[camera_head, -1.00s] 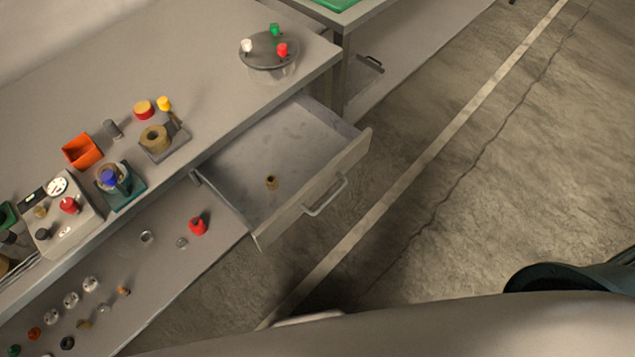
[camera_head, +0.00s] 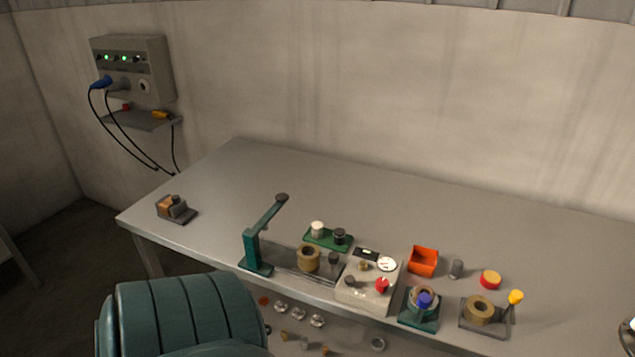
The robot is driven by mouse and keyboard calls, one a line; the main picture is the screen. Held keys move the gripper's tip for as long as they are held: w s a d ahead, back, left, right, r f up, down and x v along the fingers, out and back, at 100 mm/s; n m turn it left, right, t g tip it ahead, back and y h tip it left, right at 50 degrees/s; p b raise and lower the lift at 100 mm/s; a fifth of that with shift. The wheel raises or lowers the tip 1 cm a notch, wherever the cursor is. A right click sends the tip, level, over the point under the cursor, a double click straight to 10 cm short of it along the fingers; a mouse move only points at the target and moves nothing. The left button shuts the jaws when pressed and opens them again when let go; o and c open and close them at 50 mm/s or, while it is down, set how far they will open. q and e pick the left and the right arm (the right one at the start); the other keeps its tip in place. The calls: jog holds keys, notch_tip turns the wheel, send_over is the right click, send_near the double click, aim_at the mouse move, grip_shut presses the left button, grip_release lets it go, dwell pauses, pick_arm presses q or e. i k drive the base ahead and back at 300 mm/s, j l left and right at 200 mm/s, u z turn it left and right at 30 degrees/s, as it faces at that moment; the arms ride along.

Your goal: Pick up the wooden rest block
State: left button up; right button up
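A small brown, wood-coloured block (camera_head: 165,203) sits on a dark base plate (camera_head: 183,216) near the left end of the bench. A grey piece (camera_head: 179,203) stands close beside it on the same plate. This is the likeliest wooden rest block, but it is too small to be sure. Neither of my grippers shows. A teal segmented part of my own body fills the lower left, in front of the bench edge.
A teal lever press (camera_head: 258,240), a white gauge box (camera_head: 365,288), an orange bin (camera_head: 423,261) and a teal stand with a blue knob (camera_head: 421,308) line the bench front. A wall box (camera_head: 133,68) with cables hangs at the back left. The bench top (camera_head: 235,185) near the block is clear.

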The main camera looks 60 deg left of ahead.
aim_at(164, 208)
jog(key=u, duration=0.9)
jog(key=k+j+u, duration=0.1)
jog(key=u, duration=0.8)
jog(key=j+u, duration=0.1)
jog(key=u, duration=0.8)
jog(key=i+j, duration=0.95)
jog(key=z, duration=1.35)
